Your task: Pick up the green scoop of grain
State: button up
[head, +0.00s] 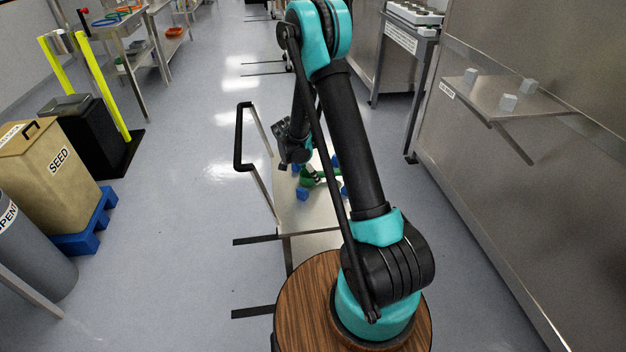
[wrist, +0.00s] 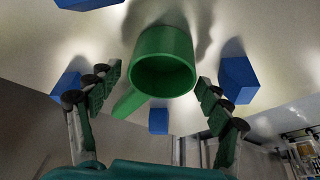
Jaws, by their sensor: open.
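The green scoop (wrist: 160,58) sits on a pale metal cart top, its round cup in the upper middle of the wrist view and its handle pointing down and left. The inside of the cup looks dark green, and I cannot make out any grain. In the head view the scoop (head: 309,178) shows only in part, beside my arm. My gripper (wrist: 158,85) is open, with one finger on each side of the scoop and visible gaps to it. In the head view my arm hides part of the scoop and cart.
Several blue blocks surround the scoop, including one at right (wrist: 238,80) and one below (wrist: 158,121). The cart (head: 298,215) has a black push handle (head: 239,136) at its left. A shelf with small grey cubes (head: 508,103) is at right.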

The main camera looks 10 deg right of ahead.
jog(key=c, duration=1.3)
jog(key=shift+r, duration=0.15)
